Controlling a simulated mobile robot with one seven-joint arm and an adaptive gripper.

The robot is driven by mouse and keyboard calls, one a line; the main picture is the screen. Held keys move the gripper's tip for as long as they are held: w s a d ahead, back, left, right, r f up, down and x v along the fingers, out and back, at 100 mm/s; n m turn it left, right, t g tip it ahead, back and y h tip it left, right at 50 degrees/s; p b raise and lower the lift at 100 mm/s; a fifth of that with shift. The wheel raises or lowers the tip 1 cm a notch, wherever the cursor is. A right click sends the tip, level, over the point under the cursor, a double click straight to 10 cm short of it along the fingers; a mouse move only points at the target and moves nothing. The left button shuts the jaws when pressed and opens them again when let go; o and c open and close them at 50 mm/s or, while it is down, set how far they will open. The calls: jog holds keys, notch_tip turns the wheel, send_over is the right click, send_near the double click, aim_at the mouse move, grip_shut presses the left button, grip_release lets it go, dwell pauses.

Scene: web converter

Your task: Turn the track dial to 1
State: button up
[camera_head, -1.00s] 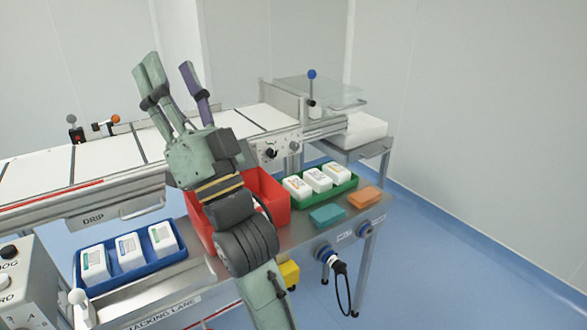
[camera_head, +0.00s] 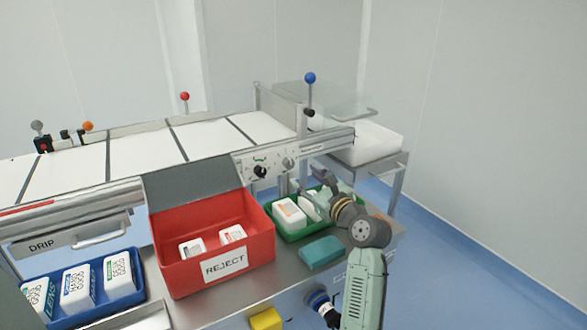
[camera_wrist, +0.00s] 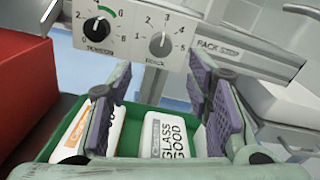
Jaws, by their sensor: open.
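In the head view the track dial (camera_head: 288,163) is small, on the conveyor's front rail. My gripper (camera_wrist: 160,78) is open and empty, its purple-padded fingers apart, below and in front of the panel. It touches neither dial. In the head view my gripper (camera_head: 322,193) is over the green tray, partly hidden by my wrist.
The green tray (camera_head: 287,238) with white packs is under my gripper. The red reject bin (camera_head: 175,275) stands left of it, a teal block (camera_head: 321,253) in front. A blue tray (camera_head: 100,305) is far left. A blue-knobbed lever (camera_head: 310,78) rises behind the panel.

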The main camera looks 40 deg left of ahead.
aim_at(291, 165)
jog(key=x, duration=0.7)
jog(key=shift+w+a+p, duration=0.15)
jog(key=shift+p, duration=0.15)
jog(key=shift+c, duration=0.3)
grip_shut()
